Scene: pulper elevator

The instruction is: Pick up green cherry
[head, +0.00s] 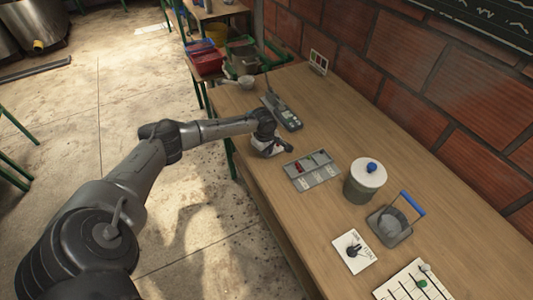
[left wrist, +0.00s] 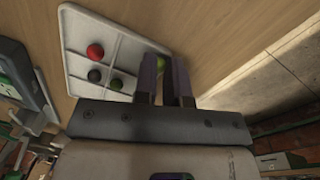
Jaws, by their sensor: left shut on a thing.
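My left gripper (head: 272,150) is low over the wooden bench near its left edge. In the left wrist view its two dark fingers (left wrist: 175,75) are close together. A yellow-green cherry (left wrist: 162,62) shows at the fingers, partly hidden by them, and the gripper is shut on it. Beside the fingers is a pale divided tray (left wrist: 76,32). In it are a red cherry (left wrist: 95,51), a dark cherry (left wrist: 94,75), another red cherry (left wrist: 115,72) and a green cherry (left wrist: 115,84). My right gripper is not in view.
A grey compartment tray (head: 325,172) with red and green items is right of the gripper. A lidded pot (head: 365,184), a blue-handled container (head: 388,232) and a white card (head: 350,262) stand farther right. A grey device (head: 288,118) lies behind the gripper.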

